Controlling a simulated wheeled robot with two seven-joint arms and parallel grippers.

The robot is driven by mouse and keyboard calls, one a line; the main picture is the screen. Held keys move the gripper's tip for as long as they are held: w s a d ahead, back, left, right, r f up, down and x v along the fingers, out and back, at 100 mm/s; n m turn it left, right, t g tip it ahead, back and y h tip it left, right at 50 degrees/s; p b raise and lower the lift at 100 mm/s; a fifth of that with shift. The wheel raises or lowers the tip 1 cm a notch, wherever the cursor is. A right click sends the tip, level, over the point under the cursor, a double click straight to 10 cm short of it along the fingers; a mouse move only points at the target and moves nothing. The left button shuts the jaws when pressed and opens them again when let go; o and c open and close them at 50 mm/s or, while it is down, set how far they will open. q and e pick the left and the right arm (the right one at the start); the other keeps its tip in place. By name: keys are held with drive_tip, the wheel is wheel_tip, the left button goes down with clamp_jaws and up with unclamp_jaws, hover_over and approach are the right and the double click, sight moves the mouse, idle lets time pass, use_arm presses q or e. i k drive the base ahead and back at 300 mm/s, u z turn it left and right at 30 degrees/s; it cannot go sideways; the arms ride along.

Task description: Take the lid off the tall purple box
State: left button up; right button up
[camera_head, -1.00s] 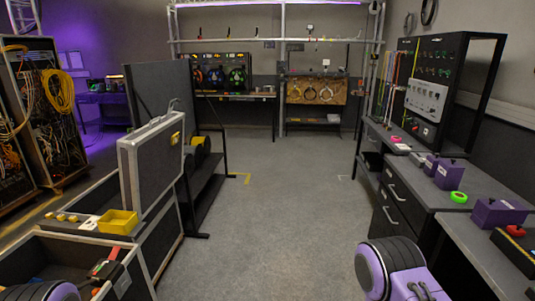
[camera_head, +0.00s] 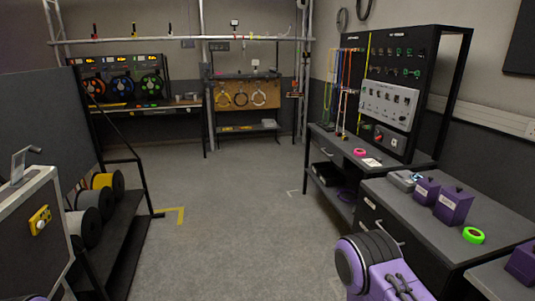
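Two purple boxes with dark knobs on top stand side by side on the grey right-hand bench. The taller box (camera_head: 453,208) is the right one, and its lid (camera_head: 456,193) is on top. The shorter box (camera_head: 426,191) is just left of it. A third purple box (camera_head: 522,264) is cut off at the right edge, so its height is hard to judge. A purple and black part of my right arm is at the bottom, left of the bench. Neither gripper shows.
A green tape roll (camera_head: 473,236) lies in front of the taller box, and a grey device (camera_head: 404,181) is behind the shorter one. A drawer cabinet (camera_head: 381,228) fronts the bench. The floor (camera_head: 235,220) is clear in the middle. A flight case (camera_head: 30,235) stands at left.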

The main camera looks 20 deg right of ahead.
sight(457, 192)
drive_tip(key=z, duration=0.6)
drive_tip(key=i, duration=0.85)
drive_tip(key=z, duration=0.9)
